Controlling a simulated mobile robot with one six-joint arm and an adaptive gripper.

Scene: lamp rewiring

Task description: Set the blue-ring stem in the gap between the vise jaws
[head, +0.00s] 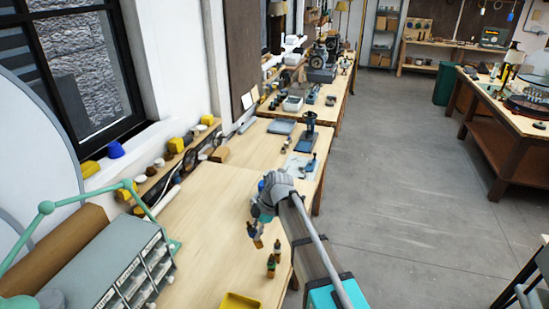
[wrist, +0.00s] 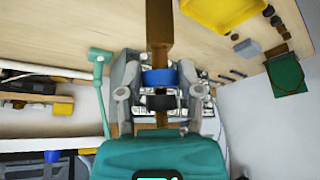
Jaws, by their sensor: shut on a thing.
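My gripper (wrist: 160,92) is shut on the blue-ring stem, a brown shaft with a blue ring (wrist: 160,78) and a black band below it in the wrist view. The shaft runs toward the top of that view, one finger on each side of the rings. In the head view my gripper (head: 262,214) is above the bench, and the stem's brown end (head: 256,241) hangs below it. A dark blue upright device (head: 309,137) and a smaller blue device (head: 309,164) stand farther along the bench. I cannot tell which is the vise, and the jaw gap is too small to make out.
A yellow tray (head: 240,301) lies at the near bench edge and shows in the wrist view (wrist: 222,14). Two small upright pieces stand near it, one green-ringed (head: 271,264). A grey drawer cabinet (head: 105,262) and green lamp arm (head: 85,200) are at left. Mid-bench wood is clear.

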